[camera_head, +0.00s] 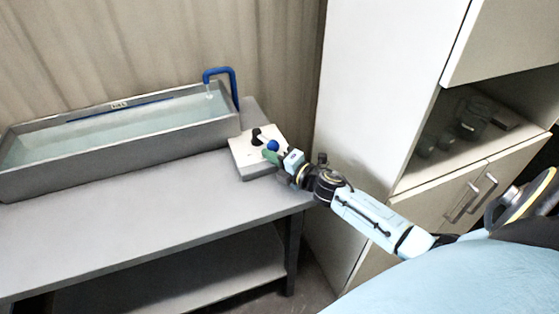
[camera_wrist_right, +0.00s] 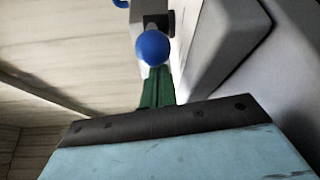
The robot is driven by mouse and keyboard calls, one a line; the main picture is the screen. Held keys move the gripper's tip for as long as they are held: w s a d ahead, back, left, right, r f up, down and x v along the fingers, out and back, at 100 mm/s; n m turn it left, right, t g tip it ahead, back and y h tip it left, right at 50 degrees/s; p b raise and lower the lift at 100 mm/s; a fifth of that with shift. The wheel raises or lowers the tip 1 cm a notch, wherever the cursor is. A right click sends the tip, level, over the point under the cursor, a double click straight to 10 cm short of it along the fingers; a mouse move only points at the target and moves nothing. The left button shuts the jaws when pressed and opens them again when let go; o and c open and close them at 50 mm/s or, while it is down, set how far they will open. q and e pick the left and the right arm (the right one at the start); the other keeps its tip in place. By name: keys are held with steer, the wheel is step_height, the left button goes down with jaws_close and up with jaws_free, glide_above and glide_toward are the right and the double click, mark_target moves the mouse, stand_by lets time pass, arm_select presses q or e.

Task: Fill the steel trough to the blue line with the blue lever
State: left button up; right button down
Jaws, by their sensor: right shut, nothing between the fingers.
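The steel trough (camera_head: 120,152) stands on the bench at the left and holds pale water (camera_head: 135,125). A dark blue line (camera_head: 95,114) runs along its inner back wall; the water surface lies close to it, the exact gap too small to tell. A blue spout (camera_head: 220,71) bends over the trough's right end, with a pale streak under it like running water. The blue lever's round knob (camera_head: 272,146) is on a white box (camera_head: 250,165). My right gripper (camera_head: 271,156) is shut with green fingers at the knob; in the wrist view the knob (camera_wrist_right: 153,47) is just beyond the fingertips.
A black knob (camera_head: 256,136) stands beside the blue one on the box. The grey bench (camera_head: 120,225) is clear in front of the trough. A white cabinet (camera_head: 375,90) with an open shelf of jars (camera_head: 472,115) stands at the right. A curtain (camera_head: 150,40) hangs behind.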

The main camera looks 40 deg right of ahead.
steer(key=shift+w, duration=0.2)
arm_select(q)
steer(key=shift+w, duration=0.1)
arm_select(e)
steer(key=shift+d, duration=0.1)
steer(key=shift+s+d+f+n+y+b, duration=0.1)
steer(key=shift+d+f+n+y+b, duration=0.05)
steer(key=shift+d+n+y+b, duration=0.5)
steer(key=shift+d+g+y, duration=0.3)
steer(key=shift+d+y, duration=0.05)
steer(key=shift+d, duration=0.7)
arm_select(q)
steer(key=shift+a+f, duration=0.35)
steer(key=shift+a, duration=0.25)
steer(key=shift+a+f, duration=0.35)
steer(key=shift+a, duration=0.25)
arm_select(e)
steer(key=shift+d+r, duration=0.15)
steer(key=shift+r, duration=0.05)
arm_select(q)
steer(key=shift+d, duration=0.1)
